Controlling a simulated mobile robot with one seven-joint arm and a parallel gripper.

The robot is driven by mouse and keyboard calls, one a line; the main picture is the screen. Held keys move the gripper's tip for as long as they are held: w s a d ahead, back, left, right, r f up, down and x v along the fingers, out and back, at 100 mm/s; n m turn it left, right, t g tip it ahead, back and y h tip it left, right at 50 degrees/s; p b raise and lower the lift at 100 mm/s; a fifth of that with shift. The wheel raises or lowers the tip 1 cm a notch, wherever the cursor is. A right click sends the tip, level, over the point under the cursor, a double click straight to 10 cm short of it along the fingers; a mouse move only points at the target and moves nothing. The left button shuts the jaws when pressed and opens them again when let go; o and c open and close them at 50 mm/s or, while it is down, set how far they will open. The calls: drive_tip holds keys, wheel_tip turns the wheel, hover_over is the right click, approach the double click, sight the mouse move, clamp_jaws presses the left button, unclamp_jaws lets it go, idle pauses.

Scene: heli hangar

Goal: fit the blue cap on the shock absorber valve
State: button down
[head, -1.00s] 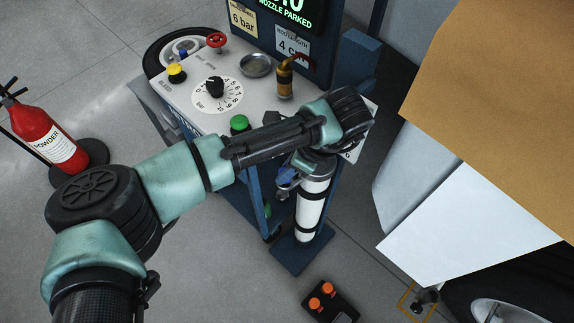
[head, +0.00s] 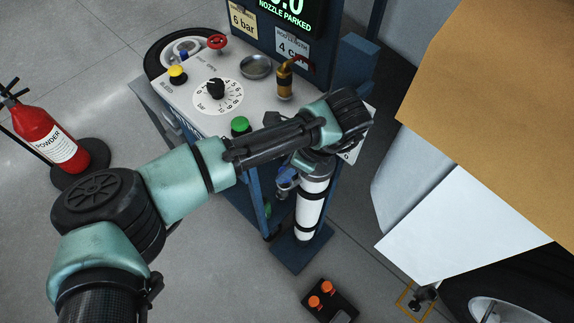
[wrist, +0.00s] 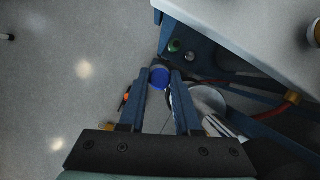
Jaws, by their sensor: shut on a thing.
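My gripper (wrist: 160,83) is shut on the blue cap (wrist: 160,76), which sits between its fingertips in the wrist view. In the head view my arm reaches over the cart's front edge, and a blue patch shows under my wrist; whether it is the cap or a finger I cannot tell. A white cylinder with black bands (head: 311,208) stands upright on a blue foot plate below my wrist. Its silvery top (wrist: 207,98) is just right of my fingers in the wrist view. I cannot make out the shock absorber valve in either view.
The service cart (head: 205,120) carries a dial, coloured knobs, a metal dish (head: 256,66) and a brass nozzle (head: 285,80). A red extinguisher (head: 47,138) stands left. A black block with orange knobs (head: 322,295) lies on the floor. White and tan panels and a wheel fill the right.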

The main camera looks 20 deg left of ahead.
drive_tip(key=shift+r+p, duration=1.3)
drive_tip(key=shift+p, duration=0.9)
idle(1.4)
drive_tip(key=shift+f, duration=0.1)
drive_tip(key=c, duration=0.9)
unclamp_jaws()
drive_tip(key=p+v, duration=1.1)
idle(0.4)
